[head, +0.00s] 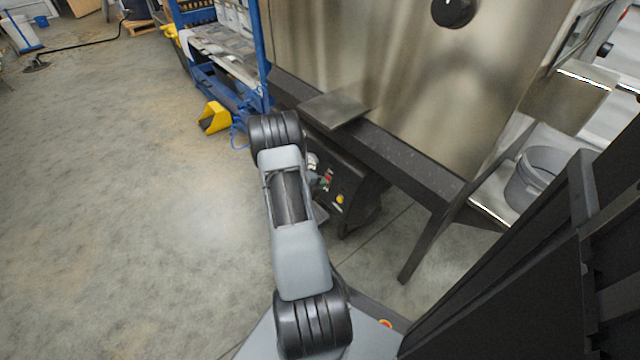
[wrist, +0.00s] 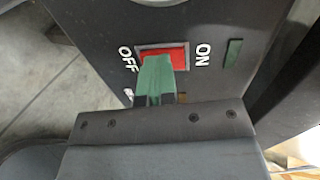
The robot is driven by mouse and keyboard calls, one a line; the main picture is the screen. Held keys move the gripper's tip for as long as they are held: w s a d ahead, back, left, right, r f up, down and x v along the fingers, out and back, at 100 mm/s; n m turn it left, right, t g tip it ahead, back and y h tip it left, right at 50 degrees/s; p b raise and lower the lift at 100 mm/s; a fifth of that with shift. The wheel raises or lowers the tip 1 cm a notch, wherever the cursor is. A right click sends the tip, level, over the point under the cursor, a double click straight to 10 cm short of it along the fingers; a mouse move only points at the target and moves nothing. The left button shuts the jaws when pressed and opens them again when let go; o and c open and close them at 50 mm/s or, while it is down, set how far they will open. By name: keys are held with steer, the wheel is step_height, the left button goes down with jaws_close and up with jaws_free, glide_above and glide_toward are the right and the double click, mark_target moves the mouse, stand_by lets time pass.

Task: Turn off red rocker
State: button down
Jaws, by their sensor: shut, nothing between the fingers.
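The red rocker (wrist: 179,54) sits in a pale frame on a black panel in the wrist view. The word OFF is printed to its left and ON to its right. My gripper (wrist: 155,68) is shut and empty, its green fingers together. Its tips overlap the left, OFF-side part of the rocker in the picture and hide some of it. I cannot tell whether they touch it or which side is pressed in. In the head view the black control box (head: 352,182) shows small red and yellow parts; my arm hides the gripper there.
A green rectangle (wrist: 233,53) lies right of ON. Above the box is the steel hopper (head: 400,75) with a dark frame and a leg (head: 417,250). A blue rack (head: 225,88) and a yellow piece (head: 214,117) stand left. The floor at left is clear.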

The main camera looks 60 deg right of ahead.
steer(key=shift+r, duration=0.35)
steer(key=shift+w, duration=0.1)
steer(key=shift+a, duration=0.1)
steer(key=p+v, duration=0.5)
steer(key=v, duration=0.9)
